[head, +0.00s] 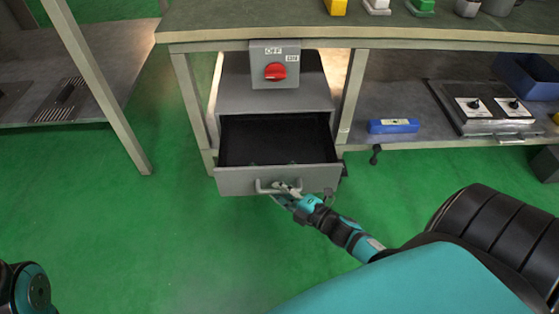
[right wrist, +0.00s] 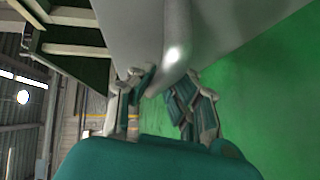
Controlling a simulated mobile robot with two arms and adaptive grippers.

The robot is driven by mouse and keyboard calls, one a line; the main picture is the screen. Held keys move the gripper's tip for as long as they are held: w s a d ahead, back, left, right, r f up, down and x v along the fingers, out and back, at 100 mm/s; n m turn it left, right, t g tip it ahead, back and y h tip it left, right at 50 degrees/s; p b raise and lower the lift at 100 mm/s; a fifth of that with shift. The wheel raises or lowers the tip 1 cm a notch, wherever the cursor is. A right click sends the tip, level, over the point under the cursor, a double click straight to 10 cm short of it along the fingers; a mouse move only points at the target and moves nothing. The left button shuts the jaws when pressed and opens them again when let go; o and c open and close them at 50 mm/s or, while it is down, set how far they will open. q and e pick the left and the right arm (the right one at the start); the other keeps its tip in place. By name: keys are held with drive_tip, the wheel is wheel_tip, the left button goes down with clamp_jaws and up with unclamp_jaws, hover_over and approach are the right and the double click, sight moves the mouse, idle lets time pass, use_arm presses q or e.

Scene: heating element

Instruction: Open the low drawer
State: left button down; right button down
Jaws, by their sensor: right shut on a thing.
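The low drawer (head: 235,182) is a grey metal drawer under the workbench, and it stands pulled out with its dark, empty-looking inside showing. Its handle (head: 262,186) is a grey bar on the front. My right gripper (head: 284,188) is at the handle, shut on it. In the right wrist view the fingers (right wrist: 160,90) sit either side of the pale handle (right wrist: 178,68), close against the drawer front. My left gripper is not in view; only a part of my left arm shows at the lower left.
A grey switch box (head: 262,50) with a red knob (head: 275,72) hangs above the drawer. The workbench (head: 300,32) runs across the top. A blue block (head: 393,126) and a panel with knobs (head: 485,112) lie on the right shelf. The green floor before the drawer is clear.

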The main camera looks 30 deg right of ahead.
drive_tip(key=shift+s+a+r, duration=0.25)
drive_tip(key=shift+s+a, duration=0.1)
drive_tip(key=shift+s, duration=0.15)
drive_tip(key=c, duration=1.4)
unclamp_jaws()
drive_tip(key=shift+o, duration=0.6)
drive_tip(key=shift+f, duration=0.1)
drive_tip(key=shift+s, duration=0.15)
drive_tip(key=v, duration=1.1)
drive_tip(key=shift+s, duration=0.35)
drive_tip(key=shift+d, duration=0.15)
